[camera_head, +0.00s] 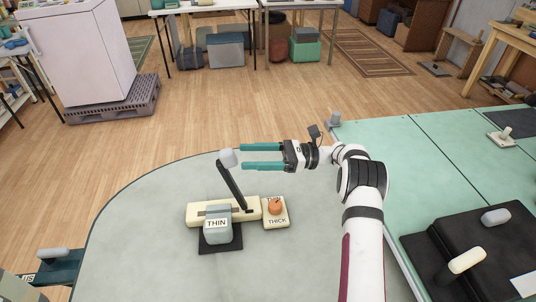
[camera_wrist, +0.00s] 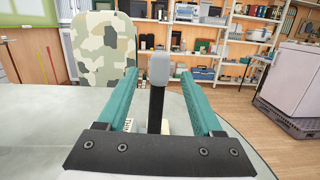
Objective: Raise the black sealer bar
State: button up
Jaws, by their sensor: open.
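The black sealer bar (camera_head: 232,185) stands raised at a steep tilt from its cream sealer base (camera_head: 195,215), with a grey knob (camera_head: 228,158) on its upper end. My gripper (camera_head: 243,156) is open and empty, its teal fingers level with the knob and just to its right. In the wrist view the bar (camera_wrist: 157,106) and its grey knob (camera_wrist: 159,69) appear between the two spread fingers of my gripper (camera_wrist: 159,76). I see no finger touching the knob, though the exact depth is hard to judge.
A grey block marked THIN (camera_head: 217,235) sits in front of the base on a black pad (camera_head: 220,248). A cream block marked THICK (camera_head: 277,223) carries an orange item (camera_head: 275,205). The grey round-edged table (camera_head: 150,215) is clear to the left. Black equipment (camera_head: 425,260) lies at right.

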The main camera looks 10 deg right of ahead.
jog(key=d+f, duration=0.1)
jog(key=d, duration=0.7)
jog(key=shift+s, duration=0.15)
jog(key=s+a+r+n+g+h, duration=0.2)
jog(key=s+a+r+n+h, duration=0.25)
jog(key=s, duration=0.45)
jog(key=s+a+r+n+g+h, duration=0.2)
jog(key=s+a+r+n+h, duration=0.15)
jog(key=s+a+h, duration=0.4)
jog(key=s+d+f+n+t+h, duration=0.1)
jog(key=s+d+f+n+h, duration=0.1)
jog(key=s, duration=0.8)
jog(key=s+d+f+n+t+h, duration=0.2)
jog(key=s+f+n+h, duration=0.1)
jog(key=s, duration=0.7)
jog(key=shift+d+f+h, duration=0.3)
jog(key=shift+d+f, duration=0.05)
jog(key=shift+f, duration=0.25)
